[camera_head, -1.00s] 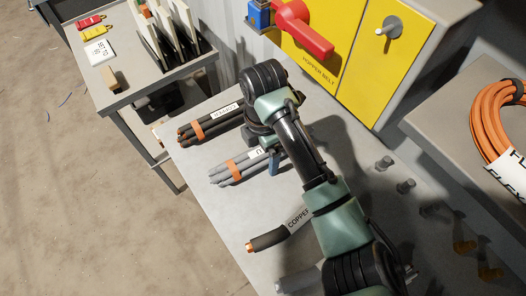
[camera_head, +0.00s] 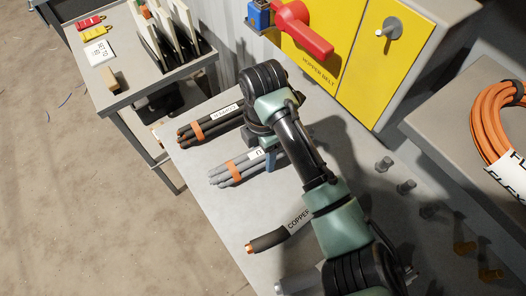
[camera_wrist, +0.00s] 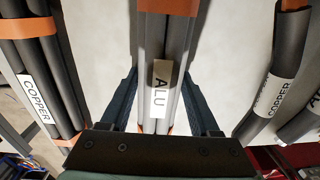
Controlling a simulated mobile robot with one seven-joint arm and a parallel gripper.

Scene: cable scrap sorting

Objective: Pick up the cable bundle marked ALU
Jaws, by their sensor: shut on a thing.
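The ALU bundle is a set of grey cables (camera_head: 225,178) with an orange band, lying on the grey bench. In the wrist view its white label reading ALU (camera_wrist: 160,92) faces the camera between my two fingers. My gripper (camera_wrist: 161,78) is shut on this bundle, with one finger on each side. In the head view, my gripper (camera_head: 271,160) is at the bundle's right end, partly hidden by my arm. The bundle's far right end is hidden there.
A copper bundle (camera_head: 205,128) lies close behind on the bench (camera_head: 230,220). A thick copper cable (camera_head: 268,240) lies in front. Pegs (camera_head: 384,163) stand to the right. A yellow hopper cabinet (camera_head: 315,55) stands behind. A side table (camera_head: 120,92) is at the left.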

